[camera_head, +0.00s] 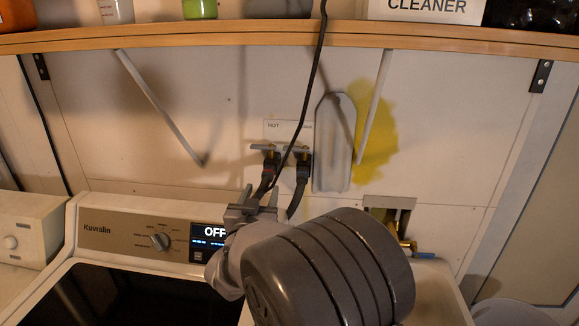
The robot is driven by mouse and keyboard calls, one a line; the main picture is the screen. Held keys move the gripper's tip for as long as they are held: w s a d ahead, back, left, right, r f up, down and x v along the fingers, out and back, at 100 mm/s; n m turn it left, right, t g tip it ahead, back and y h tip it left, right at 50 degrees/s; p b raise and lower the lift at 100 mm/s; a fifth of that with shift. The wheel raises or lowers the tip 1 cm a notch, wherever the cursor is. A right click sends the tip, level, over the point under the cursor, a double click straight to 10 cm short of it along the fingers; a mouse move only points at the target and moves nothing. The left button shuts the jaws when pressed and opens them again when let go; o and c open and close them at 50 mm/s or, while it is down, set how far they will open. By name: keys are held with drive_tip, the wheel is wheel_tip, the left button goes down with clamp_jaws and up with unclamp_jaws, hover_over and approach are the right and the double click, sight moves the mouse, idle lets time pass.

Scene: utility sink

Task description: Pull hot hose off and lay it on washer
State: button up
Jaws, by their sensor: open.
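The hot hose (267,176) is dark with a reddish band and hangs from the left valve, under the HOT label (274,126) on the back wall. Its upper end is at the valve; its lower part runs down behind my gripper. My gripper (257,203) is open, just below and in front of the hose's upper end. I cannot tell whether the hose lies between the fingers. The washer (125,238) is white, with a Kuvralin panel, a knob and an OFF display, at lower left. My arm hides part of its right side.
A second dark hose (301,182) hangs from the valve close on the right. A black cord (318,70) drops in front of the valves. A grey board (334,145) stands beside them on the wall. A wooden shelf (200,36) with bottles crosses above. The washer's dark lid (120,298) is clear.

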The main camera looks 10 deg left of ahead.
sight(267, 179)
drive_tip(key=shift+s, duration=0.15)
drive_tip(key=shift+w+r+p, duration=0.15)
drive_tip(key=shift+w+p, duration=0.15)
drive_tip(key=shift+w, duration=0.05)
drive_tip(key=w+p, duration=0.2)
drive_tip(key=w, duration=0.6)
drive_tip(key=shift+w+a, duration=0.2)
drive_tip(key=shift+b, duration=0.65)
idle(0.6)
clamp_jaws()
drive_tip(key=shift+s+f, duration=0.15)
drive_tip(key=shift+f, duration=0.05)
drive_tip(key=shift+s+d+r+b, duration=0.1)
drive_tip(key=shift+s+b, duration=0.8)
drive_tip(key=shift+s, duration=0.55)
drive_tip(key=shift+s+d+b, duration=0.1)
drive_tip(key=shift+s+b, duration=0.8)
drive_tip(key=shift+s, duration=0.5)
